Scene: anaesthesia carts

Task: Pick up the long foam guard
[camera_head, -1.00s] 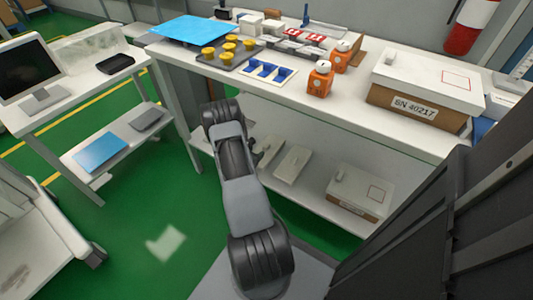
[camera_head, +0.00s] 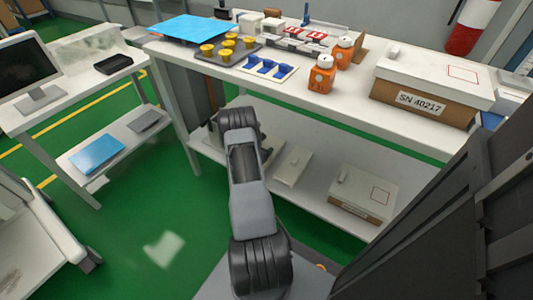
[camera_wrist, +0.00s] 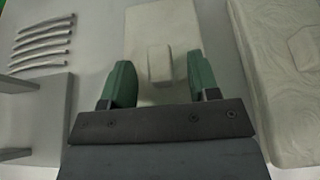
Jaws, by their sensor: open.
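A long pale pad with a raised block on top, which looks like the long foam guard (camera_wrist: 147,25), lies flat on the lower shelf. In the wrist view it runs up the middle, and the raised block (camera_wrist: 160,65) sits beyond and between my fingertips. What looks like the same pad shows in the head view (camera_head: 293,166). My gripper (camera_wrist: 157,80) is open, with its two green fingers apart and nothing held between them. I cannot tell its height above the pad. In the head view my arm hides the gripper.
A pale-topped box (camera_head: 362,193) lies right of the pad; its top (camera_wrist: 285,65) is close in the wrist view. Several thin curved strips (camera_wrist: 42,45) and a grey bracket (camera_wrist: 45,105) lie left. The white worktop (camera_head: 335,105) overhangs the shelf.

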